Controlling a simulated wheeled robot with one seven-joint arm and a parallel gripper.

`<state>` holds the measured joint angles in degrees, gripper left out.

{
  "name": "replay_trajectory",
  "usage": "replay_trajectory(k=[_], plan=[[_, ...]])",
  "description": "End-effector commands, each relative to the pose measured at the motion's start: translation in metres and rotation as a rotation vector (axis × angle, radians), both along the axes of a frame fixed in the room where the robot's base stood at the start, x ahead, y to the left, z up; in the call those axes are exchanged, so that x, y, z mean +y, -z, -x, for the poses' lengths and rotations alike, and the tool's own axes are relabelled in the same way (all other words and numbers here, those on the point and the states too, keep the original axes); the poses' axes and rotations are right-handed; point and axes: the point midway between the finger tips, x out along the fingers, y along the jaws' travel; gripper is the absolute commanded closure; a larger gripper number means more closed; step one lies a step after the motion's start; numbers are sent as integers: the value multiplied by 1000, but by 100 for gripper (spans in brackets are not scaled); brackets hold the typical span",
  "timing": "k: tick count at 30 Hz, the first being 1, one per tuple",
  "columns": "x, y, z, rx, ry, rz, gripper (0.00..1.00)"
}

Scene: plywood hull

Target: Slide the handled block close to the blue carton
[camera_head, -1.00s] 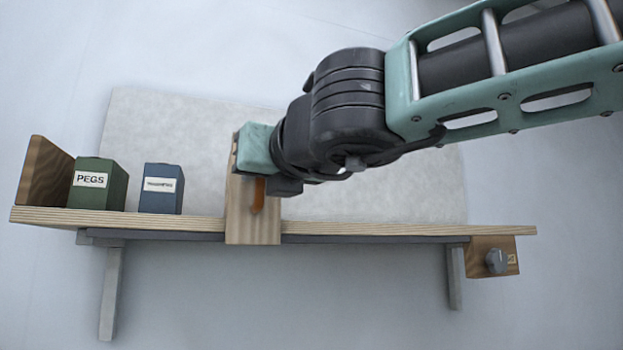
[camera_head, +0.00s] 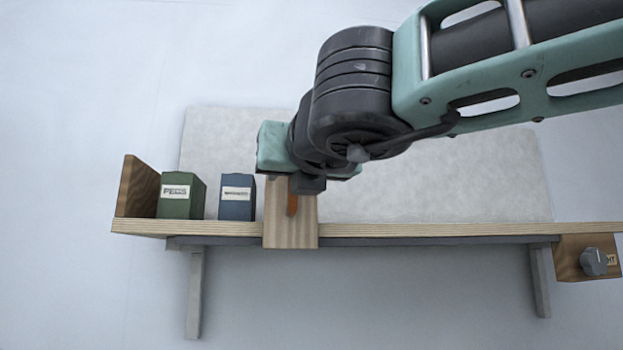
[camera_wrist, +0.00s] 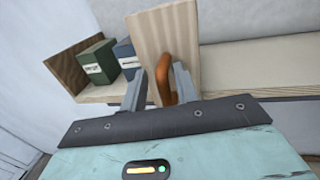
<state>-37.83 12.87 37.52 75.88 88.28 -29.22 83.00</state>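The handled block (camera_head: 290,232) is a pale upright wooden board at the shelf's front, with an orange handle (camera_head: 292,203). The blue carton (camera_head: 236,198) stands just left of it, a narrow gap apart in the head view. In the wrist view the block (camera_wrist: 150,35) rises ahead, and the blue carton (camera_wrist: 124,52) is partly hidden behind its left side. In the head view my wrist hides the block's upper part.
A green carton (camera_head: 181,198) labelled PEGS stands left of the blue one, beside a wooden end board (camera_head: 137,188). The shelf (camera_head: 430,230) is clear right of the block. A wooden box with a grey knob (camera_head: 594,262) hangs below the shelf's right end.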

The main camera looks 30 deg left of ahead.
Motion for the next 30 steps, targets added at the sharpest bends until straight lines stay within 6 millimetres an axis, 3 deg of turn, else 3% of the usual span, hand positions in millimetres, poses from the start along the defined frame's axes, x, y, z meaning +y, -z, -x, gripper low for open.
replay_trajectory(k=[17, 30], plan=[[-5, 3, 7, 4, -3, 2, 70], [-66, 4, 67, 0, -2, 0, 70]])
